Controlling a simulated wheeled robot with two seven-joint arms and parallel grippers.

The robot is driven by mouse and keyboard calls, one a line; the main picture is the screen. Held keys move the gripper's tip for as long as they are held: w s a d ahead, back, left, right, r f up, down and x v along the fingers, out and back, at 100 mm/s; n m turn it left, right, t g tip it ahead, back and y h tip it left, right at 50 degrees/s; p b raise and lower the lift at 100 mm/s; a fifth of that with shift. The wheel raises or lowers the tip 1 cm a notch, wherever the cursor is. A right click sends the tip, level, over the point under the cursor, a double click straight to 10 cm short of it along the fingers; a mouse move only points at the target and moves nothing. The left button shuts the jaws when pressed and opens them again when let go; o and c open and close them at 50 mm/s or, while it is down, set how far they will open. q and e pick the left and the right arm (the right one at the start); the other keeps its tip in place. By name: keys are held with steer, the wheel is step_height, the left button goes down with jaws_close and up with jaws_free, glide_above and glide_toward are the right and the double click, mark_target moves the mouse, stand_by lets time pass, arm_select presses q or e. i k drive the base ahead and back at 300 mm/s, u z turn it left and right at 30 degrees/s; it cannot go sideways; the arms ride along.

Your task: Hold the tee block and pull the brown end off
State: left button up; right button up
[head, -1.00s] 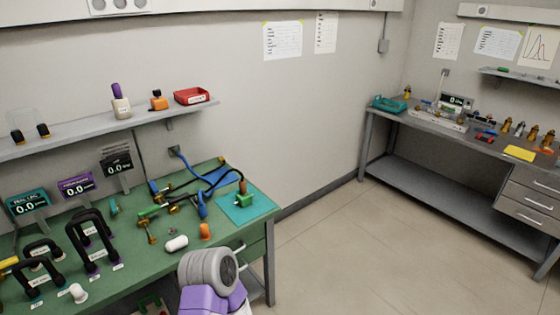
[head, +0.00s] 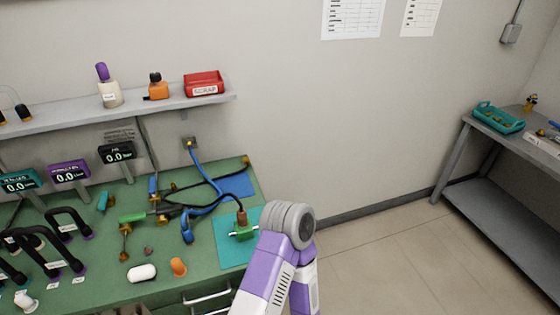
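A small green tee block (head: 244,230) sits on the teal mat (head: 232,256) near the right edge of the green bench. A brown end (head: 240,217) stands up from its top, and a dark cable runs towards it from the left. A short silver piece shows at the block's left side. One of my arms, purple and white with a grey ringed joint, rises from the bottom and covers the area just right of the block. No fingertips of either gripper show, and I cannot see contact with the block.
Blue and black hoses (head: 199,207) lie left of the mat. A white capsule-shaped piece (head: 142,272) and an orange piece (head: 178,267) lie at the front. A red scrap bin (head: 204,84) is on the shelf above. Floor is clear to the right; another bench (head: 505,200) stands there.

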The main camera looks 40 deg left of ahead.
mark_target(242, 216)
steer(key=i, duration=2.85)
steer(key=u, duration=4.45)
